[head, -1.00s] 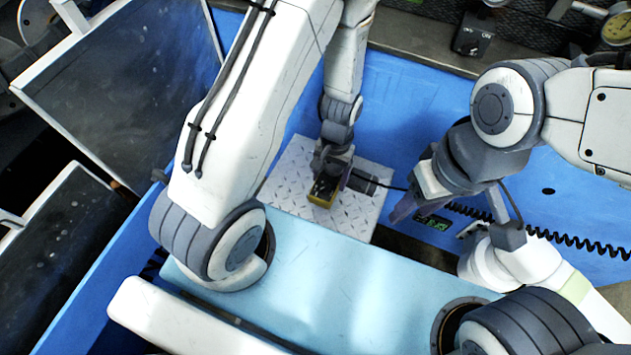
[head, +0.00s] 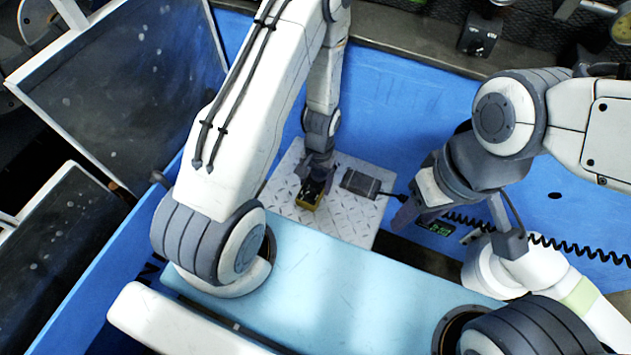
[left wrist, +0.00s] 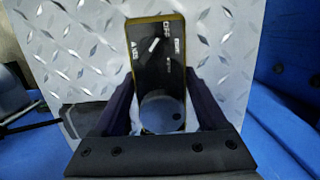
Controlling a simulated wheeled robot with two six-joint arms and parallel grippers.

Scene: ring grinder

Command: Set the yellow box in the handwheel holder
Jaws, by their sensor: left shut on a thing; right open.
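The yellow box (head: 309,197) has a dark printed face and yellow sides. It is over the diamond-plate metal sheet, and I cannot tell whether it touches it. My left gripper (head: 316,176) is shut on it. In the left wrist view the box (left wrist: 160,62) stands out between the two dark fingers (left wrist: 163,108), its printed face towards the camera. My right gripper (head: 405,212) is open and empty, right of the plate. I cannot make out a handwheel holder for certain.
The diamond-plate sheet (head: 345,218) lies on the blue surface (head: 400,110). A dark grey block with a cable (head: 362,183) sits on the plate, right of the yellow box.

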